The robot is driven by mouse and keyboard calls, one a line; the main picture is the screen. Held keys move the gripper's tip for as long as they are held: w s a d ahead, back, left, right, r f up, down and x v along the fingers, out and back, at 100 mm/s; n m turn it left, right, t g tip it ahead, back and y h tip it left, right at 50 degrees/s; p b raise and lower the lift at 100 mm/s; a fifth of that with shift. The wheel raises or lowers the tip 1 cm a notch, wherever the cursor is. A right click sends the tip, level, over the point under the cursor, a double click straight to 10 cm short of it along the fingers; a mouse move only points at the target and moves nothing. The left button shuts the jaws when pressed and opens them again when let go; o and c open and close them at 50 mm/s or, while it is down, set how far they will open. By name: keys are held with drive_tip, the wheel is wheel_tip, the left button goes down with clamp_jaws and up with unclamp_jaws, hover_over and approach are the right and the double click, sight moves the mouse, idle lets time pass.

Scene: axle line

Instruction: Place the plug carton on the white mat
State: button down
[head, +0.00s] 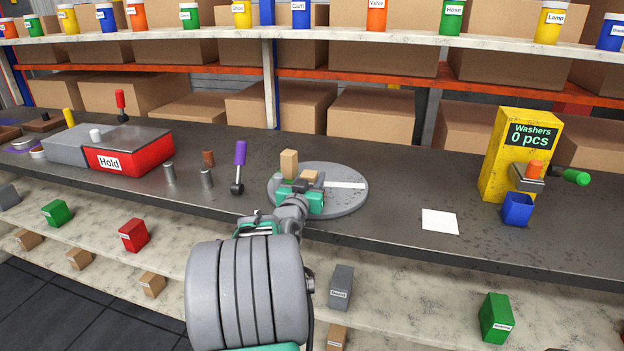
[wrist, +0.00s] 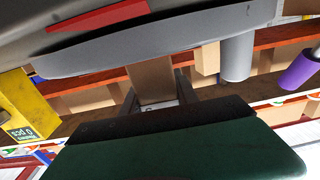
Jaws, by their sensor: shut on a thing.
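My gripper (head: 305,184) is over the round grey turntable (head: 350,204). It is shut on a tan carton (head: 311,175), whose label I cannot read. In the wrist view this carton (wrist: 153,80) sits between the two dark fingers (wrist: 156,98). A taller tan carton (head: 289,162) stands just left of it, on the turntable. I cannot tell whether the held carton touches the turntable. The white mat (head: 440,221) lies flat and bare on the bench, right of the turntable.
The bench between turntable and mat is clear.

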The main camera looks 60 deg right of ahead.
drive_tip(key=c, duration=0.9)
unclamp_jaws()
drive_tip(key=shift+r+p, duration=0.1)
drive_tip(key=shift+p, duration=0.3)
